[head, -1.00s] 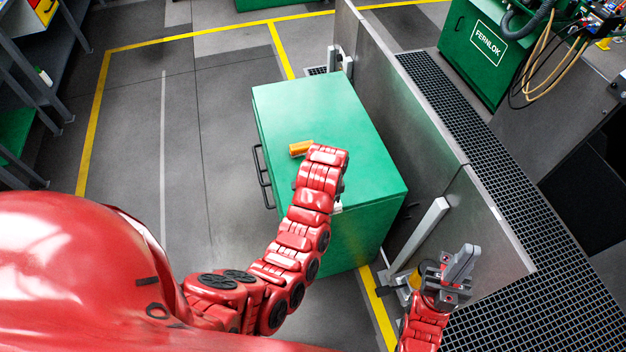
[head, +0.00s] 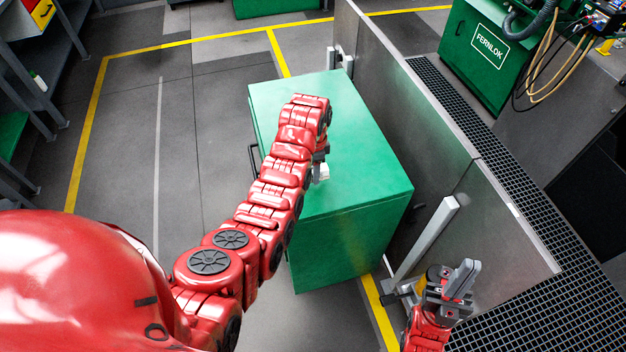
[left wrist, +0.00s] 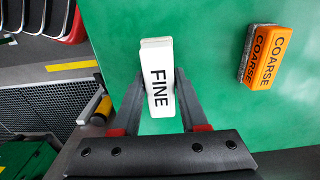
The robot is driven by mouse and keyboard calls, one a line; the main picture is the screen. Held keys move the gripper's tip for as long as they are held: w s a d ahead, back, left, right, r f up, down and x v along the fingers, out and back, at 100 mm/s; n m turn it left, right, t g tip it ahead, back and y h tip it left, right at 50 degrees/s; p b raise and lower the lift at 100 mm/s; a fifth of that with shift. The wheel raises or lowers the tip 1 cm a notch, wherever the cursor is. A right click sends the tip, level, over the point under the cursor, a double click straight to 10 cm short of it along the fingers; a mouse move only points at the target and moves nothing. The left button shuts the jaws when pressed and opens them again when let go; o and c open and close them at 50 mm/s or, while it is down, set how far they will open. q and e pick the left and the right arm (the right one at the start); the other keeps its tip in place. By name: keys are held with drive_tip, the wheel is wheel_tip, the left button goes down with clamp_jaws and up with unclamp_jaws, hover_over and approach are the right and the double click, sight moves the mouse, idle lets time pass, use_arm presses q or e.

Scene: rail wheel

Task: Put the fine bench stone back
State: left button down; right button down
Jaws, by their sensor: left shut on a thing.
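The white fine bench stone (left wrist: 157,78), lettered FINE, stands between the two fingers of my left gripper (left wrist: 160,95), which is shut on it. In the head view the stone shows as a small white piece (head: 324,171) beside my left gripper (head: 320,160), over the green cabinet top (head: 365,155). I cannot tell whether it touches the top. The orange and grey coarse stone (left wrist: 265,57) lies on the green surface to the right in the left wrist view; my arm hides it in the head view. My right gripper (head: 468,272) is empty, its fingers close together.
A grey panel wall (head: 440,150) runs along the cabinet's right side, with a floor grating (head: 520,200) beyond. A green FERNLOK machine (head: 485,55) stands at the back right. Shelving (head: 30,80) is at the far left. Floor left of the cabinet is clear.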

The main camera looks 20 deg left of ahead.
use_arm(q)
drive_tip(key=shift+w+a, duration=0.25)
drive_tip(key=shift+f+p, duration=0.1)
drive_tip(key=shift+p, duration=0.3)
wheel_tip(320, 180, down, 3)
drive_tip(key=shift+r+p, duration=0.2)
drive_tip(key=shift+p, duration=0.55)
drive_tip(key=shift+f, duration=0.4)
drive_tip(key=shift+f, duration=0.15)
drive_tip(key=shift+c, duration=2.2)
unclamp_jaws()
